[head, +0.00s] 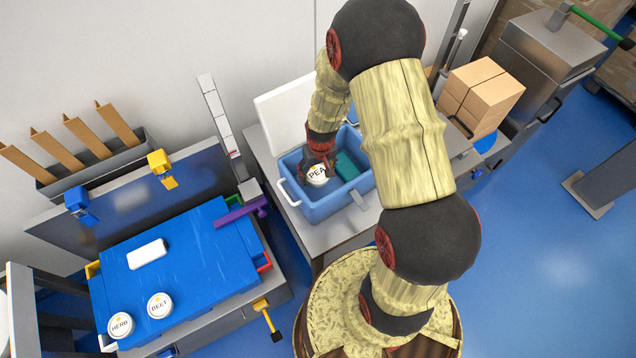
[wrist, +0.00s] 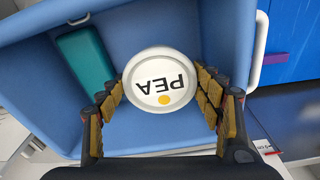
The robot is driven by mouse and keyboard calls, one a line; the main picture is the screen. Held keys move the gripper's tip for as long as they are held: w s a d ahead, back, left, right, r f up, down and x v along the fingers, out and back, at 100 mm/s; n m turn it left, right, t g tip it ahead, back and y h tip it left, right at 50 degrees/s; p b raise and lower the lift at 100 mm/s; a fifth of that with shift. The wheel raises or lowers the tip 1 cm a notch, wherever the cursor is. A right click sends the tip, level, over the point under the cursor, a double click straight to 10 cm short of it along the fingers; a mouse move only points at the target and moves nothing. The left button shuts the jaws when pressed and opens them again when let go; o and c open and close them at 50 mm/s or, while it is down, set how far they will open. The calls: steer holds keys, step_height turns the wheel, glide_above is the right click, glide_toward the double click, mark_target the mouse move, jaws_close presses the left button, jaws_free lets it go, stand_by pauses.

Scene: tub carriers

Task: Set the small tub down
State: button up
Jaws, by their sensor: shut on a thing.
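The small tub (wrist: 158,82) is round with a white lid marked PEA and an orange dot. It also shows in the head view (head: 317,175), inside the blue cooler box. My gripper (wrist: 160,95) is shut on the tub, one finger on each side. The cooler (head: 325,208) is a blue open box with a white handle, and its white lid (head: 285,108) stands open behind it. The tub is over the cooler's floor; I cannot tell whether it touches the floor. A teal block (wrist: 84,60) lies in the cooler beside the tub; it also shows in the head view (head: 347,166).
A blue-topped bench (head: 200,262) at left holds tubs marked HERB (head: 121,325) and BEET (head: 160,305), and a white block (head: 147,253). A purple clamp (head: 241,212) sits at its edge. Cardboard boxes (head: 478,92) stand right of the cooler. My arm covers part of the cooler's right side.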

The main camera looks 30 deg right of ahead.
steer(key=shift+f+b, duration=0.55)
steer(key=shift+f, duration=2.75)
steer(key=shift+f, duration=0.1)
steer(key=o, duration=1.1)
